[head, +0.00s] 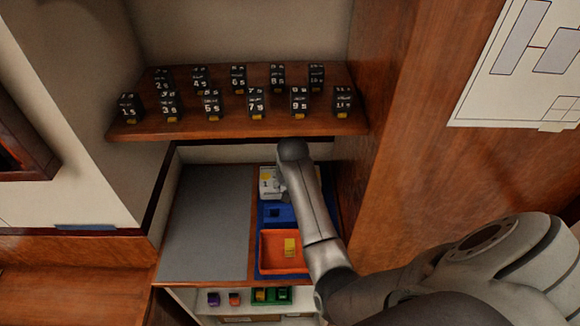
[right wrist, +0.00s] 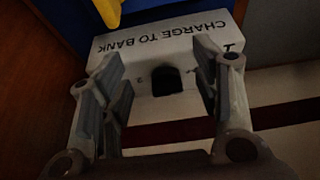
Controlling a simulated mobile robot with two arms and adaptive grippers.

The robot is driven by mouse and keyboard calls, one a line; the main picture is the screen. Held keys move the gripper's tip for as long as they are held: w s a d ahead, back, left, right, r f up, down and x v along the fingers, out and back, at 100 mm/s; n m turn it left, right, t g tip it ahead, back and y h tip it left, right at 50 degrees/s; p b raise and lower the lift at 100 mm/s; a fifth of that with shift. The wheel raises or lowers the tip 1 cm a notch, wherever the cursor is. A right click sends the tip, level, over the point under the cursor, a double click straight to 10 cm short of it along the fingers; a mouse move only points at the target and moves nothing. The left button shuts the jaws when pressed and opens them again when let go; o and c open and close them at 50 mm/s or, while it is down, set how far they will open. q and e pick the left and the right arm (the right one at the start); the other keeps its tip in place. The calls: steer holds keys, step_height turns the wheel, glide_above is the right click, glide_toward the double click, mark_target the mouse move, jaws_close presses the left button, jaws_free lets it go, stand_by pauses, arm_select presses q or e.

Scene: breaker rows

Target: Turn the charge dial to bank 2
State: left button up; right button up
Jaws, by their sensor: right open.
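The white charger box (head: 267,185) sits at the back of the blue mat, partly hidden by my right arm in the head view. In the right wrist view the charger box (right wrist: 150,42) shows "CHARGE TO BANK" upside down. Its dark dial (right wrist: 167,81) lies between the fingers of my right gripper (right wrist: 160,72). The gripper is open, with a finger on each side of the dial; I cannot tell whether either touches it. Small marks flank the dial, too faint to read surely, so its setting is unclear. My left gripper is not in view.
A wooden shelf (head: 230,124) with several numbered black breakers hangs above. An orange tray (head: 264,257) holds a yellow block (head: 290,247), in front of a blue holder (head: 280,212). The grey surface (head: 205,225) at left is clear. A wooden side panel (head: 390,160) stands close on the right.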

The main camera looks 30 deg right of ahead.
steer(key=w+d, duration=0.1)
steer(key=w, duration=0.1)
steer(key=w+d+p, duration=0.1)
steer(key=shift+w+d+r, duration=0.15)
steer(key=shift+w, duration=0.2)
steer(key=shift+w+d, duration=0.2)
steer(key=shift+w, duration=0.1)
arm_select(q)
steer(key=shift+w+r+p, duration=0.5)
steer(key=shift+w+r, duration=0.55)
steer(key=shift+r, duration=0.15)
arm_select(e)
steer(key=shift+w+d+f, duration=0.15)
steer(key=shift+w+f, duration=0.1)
steer(key=shift+f, duration=0.4)
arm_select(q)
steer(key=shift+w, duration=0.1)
arm_select(e)
steer(key=c, duration=1)
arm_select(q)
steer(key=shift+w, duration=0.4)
